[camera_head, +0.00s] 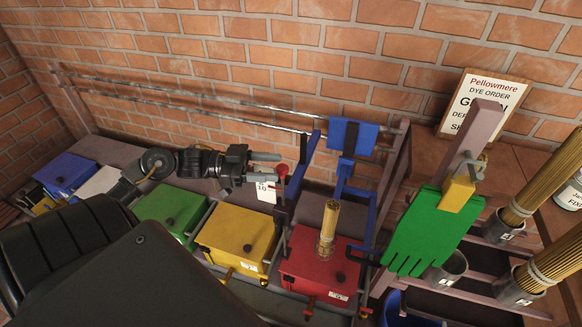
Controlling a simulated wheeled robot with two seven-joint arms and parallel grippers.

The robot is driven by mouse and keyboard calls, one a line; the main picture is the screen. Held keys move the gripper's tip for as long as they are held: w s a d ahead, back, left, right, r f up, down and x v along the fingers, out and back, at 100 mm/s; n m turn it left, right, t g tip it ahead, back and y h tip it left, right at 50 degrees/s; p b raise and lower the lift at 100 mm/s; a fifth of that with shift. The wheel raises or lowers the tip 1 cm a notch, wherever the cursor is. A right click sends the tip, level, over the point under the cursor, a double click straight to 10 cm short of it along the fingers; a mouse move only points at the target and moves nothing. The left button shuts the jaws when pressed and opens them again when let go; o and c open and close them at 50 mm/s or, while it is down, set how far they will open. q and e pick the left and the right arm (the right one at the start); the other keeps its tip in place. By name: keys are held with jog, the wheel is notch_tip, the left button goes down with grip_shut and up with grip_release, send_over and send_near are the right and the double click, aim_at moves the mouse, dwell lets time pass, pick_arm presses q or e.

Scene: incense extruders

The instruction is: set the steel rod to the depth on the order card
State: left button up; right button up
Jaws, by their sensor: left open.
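The order card (478,103) leans against the brick wall at the right. It reads "Pellowmere DYE ORDER"; a post covers part of its lower lines, and the depth is unreadable. Two long steel rods (200,93) run along the wall; I cannot tell which the task means. My left gripper (265,168) is open, its fingers pointing right at a red knob (282,170). The knob sits near the fingertips; I cannot tell whether they touch. A white tag (266,191) reading "10" hangs just below. My right gripper is not in view.
A blue frame (345,165) stands by a stick bundle (328,222) over the red vat (318,262). Yellow (238,235), green (170,212) and blue (67,173) vats stand left. A green glove (425,232) hangs right, near bundles in steel cups (503,229).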

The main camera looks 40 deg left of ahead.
pick_arm(q)
jog(key=shift+x, duration=2.8)
jog(key=shift+c, duration=0.4)
grip_shut()
